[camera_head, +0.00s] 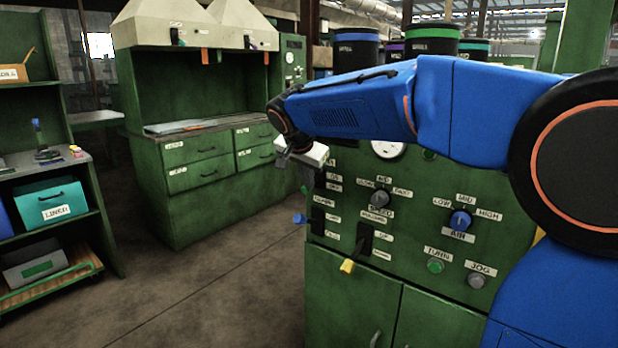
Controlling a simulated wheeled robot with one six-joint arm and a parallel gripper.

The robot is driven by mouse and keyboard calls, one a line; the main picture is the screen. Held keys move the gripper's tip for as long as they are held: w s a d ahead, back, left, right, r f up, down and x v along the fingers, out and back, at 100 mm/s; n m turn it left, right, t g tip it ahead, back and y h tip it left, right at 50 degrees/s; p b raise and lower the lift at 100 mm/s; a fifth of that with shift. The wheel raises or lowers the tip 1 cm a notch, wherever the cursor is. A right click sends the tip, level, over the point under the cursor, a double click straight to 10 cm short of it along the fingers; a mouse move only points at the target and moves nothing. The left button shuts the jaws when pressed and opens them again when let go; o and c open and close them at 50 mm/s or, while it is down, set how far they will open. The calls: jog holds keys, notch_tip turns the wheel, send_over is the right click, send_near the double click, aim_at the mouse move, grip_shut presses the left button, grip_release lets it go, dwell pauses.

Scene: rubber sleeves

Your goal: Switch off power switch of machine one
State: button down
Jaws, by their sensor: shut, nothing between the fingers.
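A green machine panel (408,262) with knobs, levers and labels stands at the centre right. A blue-tipped lever (300,219) sticks out at its left edge from a black switch plate (318,220). A yellow-tipped lever (347,267) hangs from a second black switch plate (364,236) and points down. Their small labels are too blurred to tell which one is the power switch. My gripper (284,160) is shut and empty, above the blue-tipped lever and apart from it. My arm hides the panel's upper part.
The panel also carries a dark knob (379,199), a blue knob (459,220), a green button (435,266) and a grey button (476,280). Several dark canisters (432,42) stand behind my arm. A green drawer bench (205,165) and a shelf (85,200) stand left. The floor (220,290) between is clear.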

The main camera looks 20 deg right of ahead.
jog(key=shift+r, duration=0.8)
jog(key=shift+d+r, duration=0.1)
